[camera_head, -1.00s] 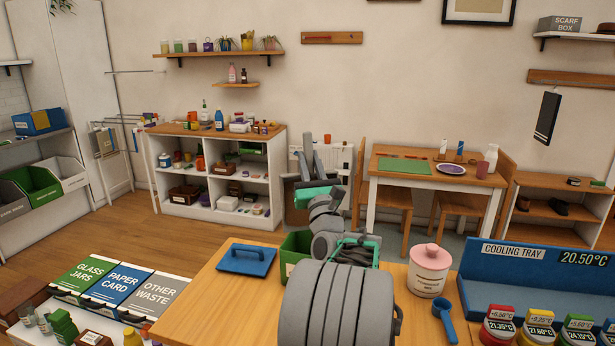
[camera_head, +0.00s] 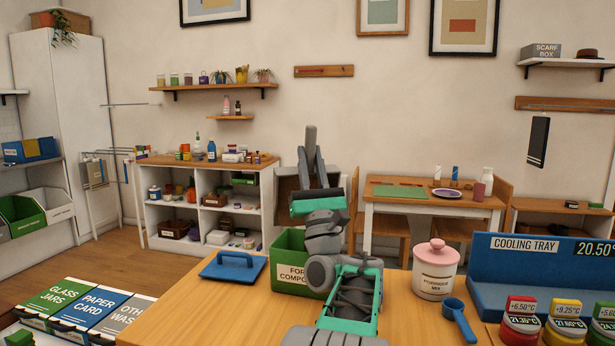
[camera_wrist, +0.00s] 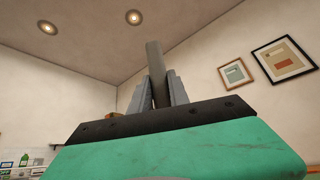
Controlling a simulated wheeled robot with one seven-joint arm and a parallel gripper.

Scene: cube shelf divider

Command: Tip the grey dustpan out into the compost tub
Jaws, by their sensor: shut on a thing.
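The green compost tub (camera_head: 288,271) stands on the near wooden table, its label partly covered by my arm. My gripper (camera_head: 313,172) points up, above and slightly right of the tub in the picture. It is shut on a grey upright bar, which looks like the handle of the grey dustpan (camera_head: 311,140). In the wrist view the bar (camera_wrist: 155,62) stands between both fingers and leans slightly. The pan part and anything in it cannot be made out clearly.
A blue flat object with a handle (camera_head: 233,266) lies left of the tub. A pink-lidded porridge jar (camera_head: 434,275), a blue scoop (camera_head: 458,318) and the blue cooling tray (camera_head: 500,285) are to the right. Labelled waste bins (camera_head: 90,310) stand at lower left.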

